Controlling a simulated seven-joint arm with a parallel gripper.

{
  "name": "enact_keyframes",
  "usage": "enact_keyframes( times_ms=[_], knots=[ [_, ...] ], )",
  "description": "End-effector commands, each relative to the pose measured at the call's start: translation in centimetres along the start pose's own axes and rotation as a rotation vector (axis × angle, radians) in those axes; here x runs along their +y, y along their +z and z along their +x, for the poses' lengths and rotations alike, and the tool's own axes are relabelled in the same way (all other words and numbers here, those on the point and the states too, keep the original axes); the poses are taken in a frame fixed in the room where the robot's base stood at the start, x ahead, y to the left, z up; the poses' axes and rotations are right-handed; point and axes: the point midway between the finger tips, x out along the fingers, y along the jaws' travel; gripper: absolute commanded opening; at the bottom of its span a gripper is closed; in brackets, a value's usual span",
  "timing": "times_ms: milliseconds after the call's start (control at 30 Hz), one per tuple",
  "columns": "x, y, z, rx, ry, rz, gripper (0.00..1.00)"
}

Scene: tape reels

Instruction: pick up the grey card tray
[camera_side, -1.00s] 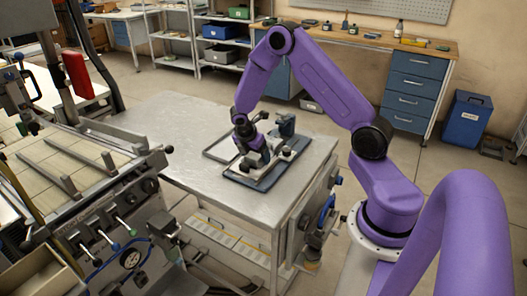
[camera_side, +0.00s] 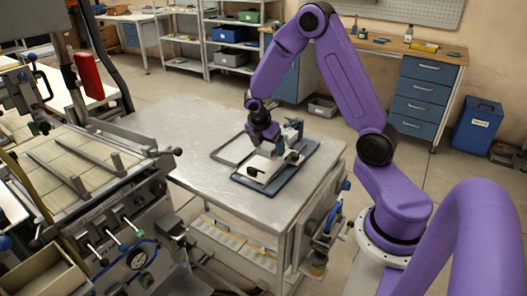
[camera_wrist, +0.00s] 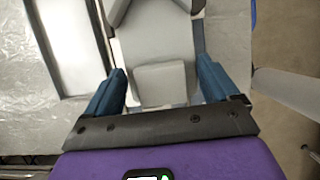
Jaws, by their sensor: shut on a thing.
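The light grey card tray (camera_wrist: 160,45) fills the middle of the wrist view, a pale smooth body with a raised squarish pad near my gripper. My gripper (camera_wrist: 162,85) has one blue finger on each side of it and is shut on it. In the side view my gripper (camera_side: 266,144) points down over the table, with the grey card tray (camera_side: 262,167) below it, above or on a dark blue mat (camera_side: 250,186). I cannot tell how large any gap under it is. Its far end is cut off in the wrist view.
A flat rimmed metal frame (camera_side: 226,155) lies to the left on the steel table (camera_side: 190,150); its edge also shows in the wrist view (camera_wrist: 50,50). A small grey-blue upright part (camera_side: 294,129) stands behind the mat. The table's left side is clear. A machine with levers stands at left.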

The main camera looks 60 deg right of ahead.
Motion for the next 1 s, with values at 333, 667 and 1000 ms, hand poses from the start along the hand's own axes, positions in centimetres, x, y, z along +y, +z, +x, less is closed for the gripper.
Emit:
enact_keyframes(
  times_ms=[333,667,1000],
  knots=[
    [-5.7,-0.6,-4.7,0.001,0.002,-0.001,0.52],
    [-9.2,-1.2,-6.8,0.0,0.001,0.0,0.52],
    [-6.5,-1.5,-7.1,0.001,0.0,-0.003,0.52]
  ],
)
